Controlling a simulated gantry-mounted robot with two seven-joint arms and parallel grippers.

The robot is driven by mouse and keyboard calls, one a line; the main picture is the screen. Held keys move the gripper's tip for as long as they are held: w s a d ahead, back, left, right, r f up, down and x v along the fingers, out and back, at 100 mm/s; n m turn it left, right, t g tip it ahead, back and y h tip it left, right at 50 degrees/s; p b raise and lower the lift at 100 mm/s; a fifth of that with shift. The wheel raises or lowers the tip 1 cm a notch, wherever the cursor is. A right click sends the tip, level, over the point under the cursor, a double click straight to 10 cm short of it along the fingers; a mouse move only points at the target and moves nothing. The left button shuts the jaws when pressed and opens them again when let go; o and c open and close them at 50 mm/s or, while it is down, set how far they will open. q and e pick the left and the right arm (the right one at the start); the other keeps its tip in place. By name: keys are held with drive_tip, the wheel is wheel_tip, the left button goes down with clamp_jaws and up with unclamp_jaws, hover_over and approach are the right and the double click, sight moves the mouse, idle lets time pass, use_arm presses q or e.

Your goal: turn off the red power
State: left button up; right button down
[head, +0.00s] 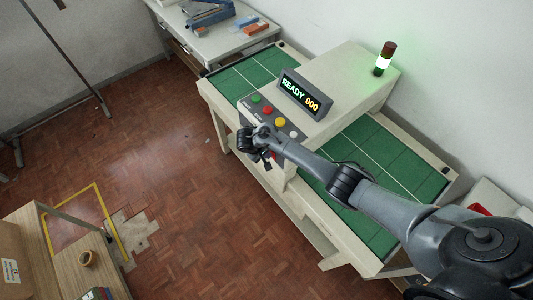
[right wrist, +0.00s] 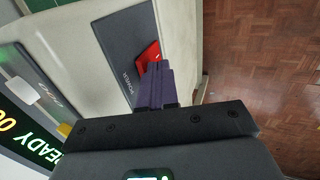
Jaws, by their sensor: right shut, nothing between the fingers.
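The red power switch (right wrist: 148,56) shows in the right wrist view on a dark panel (right wrist: 120,35) lettered POWER. My right gripper (right wrist: 155,72) is shut and empty, and its fingertips cover the near edge of the switch. I cannot tell whether they touch it. In the head view the right gripper (head: 262,158) is at the front of the machine (head: 338,86), just below the button panel, and the switch is hidden there. The display (head: 304,95) is lit and reads READY 000. My left gripper is not in view.
Green, red, yellow and white buttons sit on the panel (head: 249,109) close above the gripper. A signal tower (head: 383,58) glows green. Green-topped tables (head: 247,74) flank the machine. The parquet floor (head: 185,170) to the left is mostly clear.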

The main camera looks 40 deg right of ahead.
drive_tip(key=shift+d+r+y+p, duration=0.1)
drive_tip(key=shift+d+y+p, duration=0.45)
drive_tip(key=shift+p, duration=0.35)
drive_tip(key=shift+r, duration=0.1)
drive_tip(key=shift+r+p, duration=0.75)
drive_tip(key=shift+p, duration=0.2)
drive_tip(key=shift+a, duration=0.15)
